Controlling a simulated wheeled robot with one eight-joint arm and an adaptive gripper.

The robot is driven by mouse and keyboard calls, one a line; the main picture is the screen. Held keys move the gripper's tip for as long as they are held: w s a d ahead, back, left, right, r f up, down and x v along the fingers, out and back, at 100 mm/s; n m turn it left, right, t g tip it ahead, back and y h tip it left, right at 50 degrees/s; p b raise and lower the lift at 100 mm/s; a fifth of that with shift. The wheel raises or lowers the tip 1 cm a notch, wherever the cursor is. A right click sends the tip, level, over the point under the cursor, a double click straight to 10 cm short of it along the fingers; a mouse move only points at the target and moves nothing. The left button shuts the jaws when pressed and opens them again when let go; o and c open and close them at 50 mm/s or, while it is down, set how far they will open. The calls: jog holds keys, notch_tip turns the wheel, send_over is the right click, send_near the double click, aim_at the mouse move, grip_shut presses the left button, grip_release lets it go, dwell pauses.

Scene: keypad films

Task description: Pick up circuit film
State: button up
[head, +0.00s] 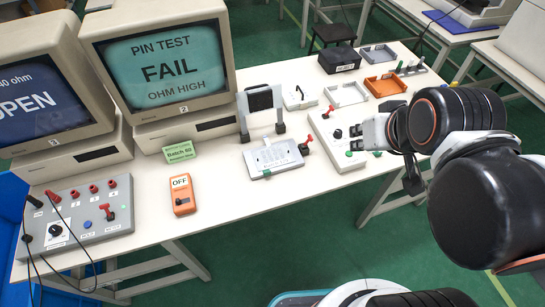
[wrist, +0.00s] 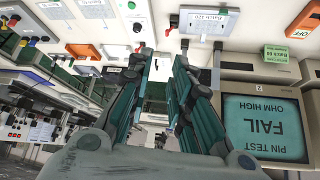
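A pale, flat film-like piece (head: 277,156) lies on the light grey test fixture (head: 253,168) in the middle of the bench. I cannot tell for sure that it is the circuit film. The fixture also shows at the top of the wrist view (wrist: 203,28), with a small printed label. My gripper (head: 357,138) is to the right of this fixture, over a light control box (head: 335,162) with a red lever. In the wrist view, my gripper's two dark fingers (wrist: 161,62) stand apart with nothing between them.
A monitor (head: 165,65) reading "PIN TEST FAIL OHM HIGH" stands behind left. An orange meter (head: 183,196) marked OFF lies before it. White trays (head: 346,94), an orange tray (head: 385,85) and a black box (head: 340,59) sit at the back right. The front bench edge is clear.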

jog(key=shift+o, duration=1)
jog(key=n+g+b, duration=0.2)
jog(key=n+g, duration=0.5)
jog(key=n, duration=1.4)
send_over(271, 168)
jog(key=s, duration=0.2)
notch_tip(271, 168, down, 21)
notch_tip(271, 168, down, 13)
jog(key=b, duration=0.5)
jog(key=shift+a+f+b, duration=0.1)
jog(key=shift+f+b, duration=0.1)
jog(key=shift+b, duration=0.1)
jog(key=shift+s, duration=0.1)
grip_shut()
